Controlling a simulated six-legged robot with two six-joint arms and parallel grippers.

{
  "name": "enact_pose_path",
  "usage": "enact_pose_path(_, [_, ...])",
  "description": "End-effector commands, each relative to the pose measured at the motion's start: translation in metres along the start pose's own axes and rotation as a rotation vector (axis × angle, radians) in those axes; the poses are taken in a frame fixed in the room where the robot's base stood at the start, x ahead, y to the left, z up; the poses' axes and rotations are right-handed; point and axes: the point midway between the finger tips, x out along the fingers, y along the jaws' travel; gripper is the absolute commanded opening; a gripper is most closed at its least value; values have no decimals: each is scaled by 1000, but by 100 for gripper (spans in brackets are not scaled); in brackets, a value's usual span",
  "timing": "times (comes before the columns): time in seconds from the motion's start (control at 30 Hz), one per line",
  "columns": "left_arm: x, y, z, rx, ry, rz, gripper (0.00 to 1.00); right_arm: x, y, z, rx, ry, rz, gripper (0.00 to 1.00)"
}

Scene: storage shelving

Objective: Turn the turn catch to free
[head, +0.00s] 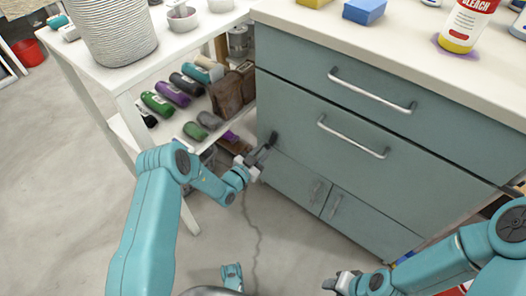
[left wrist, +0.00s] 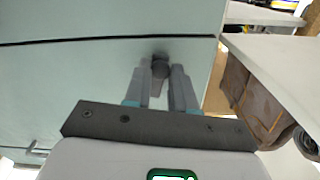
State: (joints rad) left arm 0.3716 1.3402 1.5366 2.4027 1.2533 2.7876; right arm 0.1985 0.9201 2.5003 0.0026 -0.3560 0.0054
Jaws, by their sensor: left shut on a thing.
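The turn catch (head: 272,138) is a small dark piece at the left edge of the teal cabinet's large lower front. In the left wrist view the catch (left wrist: 160,70) is a dark round knob with a short tab, set just below a dark seam. My left gripper (head: 260,158) is at the catch. In the left wrist view its two grey fingers (left wrist: 160,85) stand on either side of the tab and are shut on it. My right gripper (head: 336,283) is at the bottom of the head view, away from the cabinet; its jaw opening is unclear.
The teal cabinet (head: 420,160) has two bar handles, an upper (head: 370,91) and a lower (head: 352,138). A white shelf (head: 120,75) with bottles and cans stands close on the left. A bleach bottle (head: 466,28) stands on the cabinet top. The floor in front is mostly clear.

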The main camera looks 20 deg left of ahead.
Motion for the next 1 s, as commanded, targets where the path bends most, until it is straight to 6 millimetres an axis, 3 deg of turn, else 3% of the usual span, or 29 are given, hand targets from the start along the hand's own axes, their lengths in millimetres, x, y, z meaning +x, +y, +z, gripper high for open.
enact_pose_path(0.4, [0,1,-1,-189,1,3,0,1,0,0,1,1,0,43])
enact_pose_path(0.97, [0,1,-1,-218,2,2,0,1,0,0,1,1,0,43])
enact_pose_path(1.0, [0,1,-1,-218,2,2,31,1,0,0,1,1,0,43])
